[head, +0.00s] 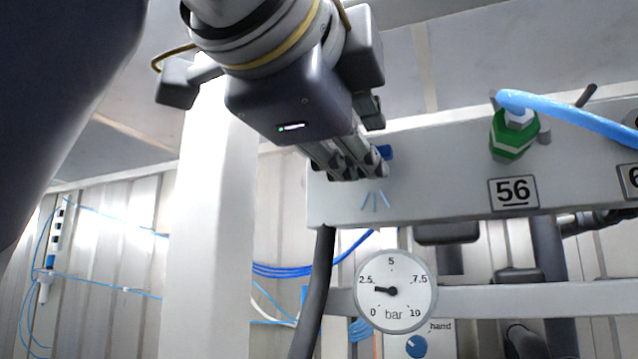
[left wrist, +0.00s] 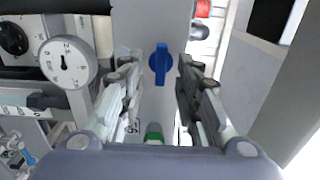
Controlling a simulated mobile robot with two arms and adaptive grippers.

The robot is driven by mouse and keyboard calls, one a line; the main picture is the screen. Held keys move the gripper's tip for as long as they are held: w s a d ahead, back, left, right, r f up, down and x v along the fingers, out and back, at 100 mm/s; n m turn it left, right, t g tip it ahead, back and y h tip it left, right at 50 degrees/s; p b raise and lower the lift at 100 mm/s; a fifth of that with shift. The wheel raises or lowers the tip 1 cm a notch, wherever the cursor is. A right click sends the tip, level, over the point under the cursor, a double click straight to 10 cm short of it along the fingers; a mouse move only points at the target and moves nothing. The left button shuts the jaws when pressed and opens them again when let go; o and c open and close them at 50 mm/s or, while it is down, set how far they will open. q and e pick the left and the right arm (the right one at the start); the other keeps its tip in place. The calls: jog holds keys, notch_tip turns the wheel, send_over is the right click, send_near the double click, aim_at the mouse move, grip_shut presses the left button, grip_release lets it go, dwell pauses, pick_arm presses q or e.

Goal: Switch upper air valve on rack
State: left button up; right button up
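The blue valve handle (left wrist: 159,63) sits on the grey rack beam (left wrist: 150,25), between the two fingertips of my left gripper (left wrist: 157,70) in the left wrist view. The fingers are apart, with a visible gap on each side of the handle. In the head view my left gripper (head: 357,168) is in front of the beam's left end (head: 440,170). Its fingers hide most of the handle; a blue bit (head: 386,153) shows at their right. Blue-white ray marks (head: 374,201) are on the beam just below. My right gripper is not seen.
A pressure gauge (head: 395,291) and a blue knob marked "hand" (head: 416,347) sit below the beam. A green fitting with a blue hose (head: 513,135) stands above label 56 (head: 513,193). A white post (head: 210,210) stands left of the gripper.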

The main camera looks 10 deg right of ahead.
pick_arm(q)
jog(key=v, duration=0.8)
jog(key=shift+s+a, duration=0.25)
jog(key=shift+s, duration=0.05)
